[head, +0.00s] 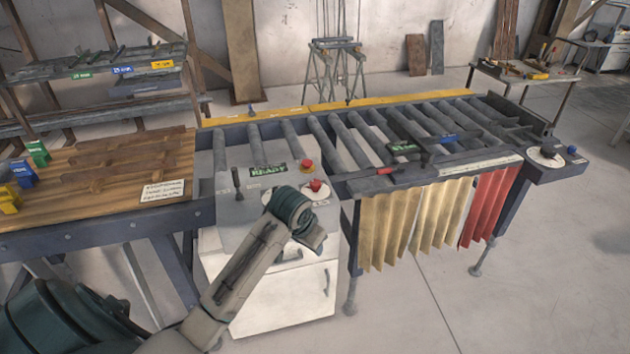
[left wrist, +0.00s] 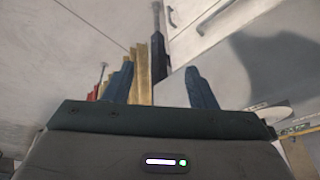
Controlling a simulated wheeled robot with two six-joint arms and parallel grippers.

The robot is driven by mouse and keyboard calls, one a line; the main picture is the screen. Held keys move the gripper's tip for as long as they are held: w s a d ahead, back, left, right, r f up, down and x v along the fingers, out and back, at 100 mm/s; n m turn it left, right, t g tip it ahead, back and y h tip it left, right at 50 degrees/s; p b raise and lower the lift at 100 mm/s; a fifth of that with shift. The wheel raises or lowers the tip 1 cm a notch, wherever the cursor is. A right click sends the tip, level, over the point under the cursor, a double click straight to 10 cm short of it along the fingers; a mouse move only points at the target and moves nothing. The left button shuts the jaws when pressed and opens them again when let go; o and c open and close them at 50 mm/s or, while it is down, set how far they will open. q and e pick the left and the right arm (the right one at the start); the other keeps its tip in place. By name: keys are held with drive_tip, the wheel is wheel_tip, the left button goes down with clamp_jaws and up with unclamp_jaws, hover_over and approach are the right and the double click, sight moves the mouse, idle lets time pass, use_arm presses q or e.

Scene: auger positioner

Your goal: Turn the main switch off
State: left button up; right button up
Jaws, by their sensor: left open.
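A red knob (head: 315,185), which looks like a rotary switch, sits on a pale round plate on top of the grey control cabinet (head: 232,213). Another red button (head: 306,165) with a yellow base is just behind it. A dark lever (head: 237,182) stands to the left. The frames do not clearly show which is the main switch. My left gripper (head: 316,240) is in front of the round plate, partly hidden by its own wrist. In the left wrist view its two blue-grey fingers (left wrist: 160,88) are apart, with nothing held between them. My right gripper is not in view.
A green "READY" display (head: 268,169) is on the cabinet top. A roller conveyor (head: 395,135) extends right, with yellow and red curtains (head: 490,205) below. A wooden bench (head: 110,165) adjoins on the left. Open floor (head: 400,310) lies in front of the conveyor.

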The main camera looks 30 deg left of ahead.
use_arm(q)
drive_tip(key=w+a+r, duration=0.5)
drive_tip(key=w+r, duration=0.3)
drive_tip(key=r, duration=0.1)
drive_tip(key=n, duration=0.2)
approach(315, 182)
drive_tip(key=p+x, duration=0.4)
drive_tip(key=x, duration=0.3)
drive_tip(key=shift+f, duration=0.2)
drive_tip(key=shift+w+f, duration=0.3)
drive_tip(key=shift+f, duration=0.35)
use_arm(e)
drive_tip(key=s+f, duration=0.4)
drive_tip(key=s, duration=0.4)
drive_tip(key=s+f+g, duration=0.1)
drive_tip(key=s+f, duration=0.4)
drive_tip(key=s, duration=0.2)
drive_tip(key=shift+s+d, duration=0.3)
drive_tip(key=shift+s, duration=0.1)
use_arm(q)
drive_tip(key=shift+m, duration=0.3)
drive_tip(key=c, duration=0.9)
